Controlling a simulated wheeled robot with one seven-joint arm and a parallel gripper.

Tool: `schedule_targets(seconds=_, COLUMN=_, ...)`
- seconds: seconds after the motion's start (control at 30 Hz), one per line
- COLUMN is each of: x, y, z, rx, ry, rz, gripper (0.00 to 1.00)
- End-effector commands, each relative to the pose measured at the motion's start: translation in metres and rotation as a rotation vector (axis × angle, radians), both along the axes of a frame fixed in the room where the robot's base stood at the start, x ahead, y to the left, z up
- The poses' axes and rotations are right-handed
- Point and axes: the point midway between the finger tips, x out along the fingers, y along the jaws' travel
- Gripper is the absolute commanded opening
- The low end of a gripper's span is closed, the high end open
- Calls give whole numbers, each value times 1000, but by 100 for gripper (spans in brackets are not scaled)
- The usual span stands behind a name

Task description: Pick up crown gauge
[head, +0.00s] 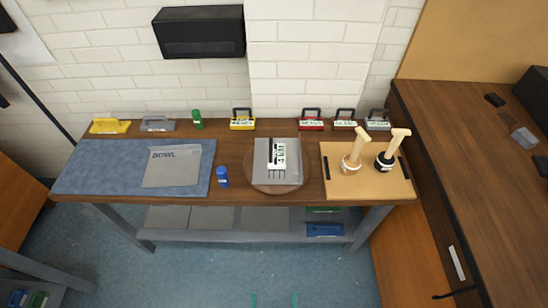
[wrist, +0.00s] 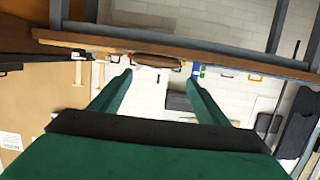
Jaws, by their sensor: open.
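I cannot tell for sure which thing is the crown gauge, because the small labels are unreadable. A black-and-white labelled tool (head: 277,154) lies on a grey plate (head: 292,182) on a round wooden disc (head: 262,187) mid-bench. Labelled pieces with dark handles stand along the back: yellow (head: 242,123), red (head: 310,125), brown (head: 345,125) and grey (head: 377,125). My gripper (wrist: 160,78) is open and empty in the wrist view, its green fingers apart. In the head view, only its green fingertips (head: 274,299) show at the bottom edge, well in front of the bench.
A blue mat (head: 90,168) holds a grey sheet marked BOWL (head: 172,170). A blue bottle (head: 222,178) and a green bottle (head: 197,120) stand upright. Two wooden-handled tools stand on a tan board (head: 370,186). A brown desk (head: 470,150) borders the right. Floor before the bench is clear.

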Motion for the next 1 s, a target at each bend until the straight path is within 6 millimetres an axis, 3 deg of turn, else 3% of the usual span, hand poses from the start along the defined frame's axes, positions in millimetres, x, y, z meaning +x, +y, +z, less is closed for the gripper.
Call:
schedule_targets(seconds=0.3, x=98, y=1, z=-24, rx=6, ry=27, rz=-5, gripper=69)
schedule_targets(seconds=0.53, x=173, y=0, z=-25, rx=10, ry=57, rz=-8, gripper=69)
schedule_targets(seconds=0.77, x=246, y=-2, z=-7, rx=10, ry=87, rz=-8, gripper=69)
schedule_targets(seconds=1.0, x=313, y=-4, z=27, rx=7, ry=119, rz=-4, gripper=69)
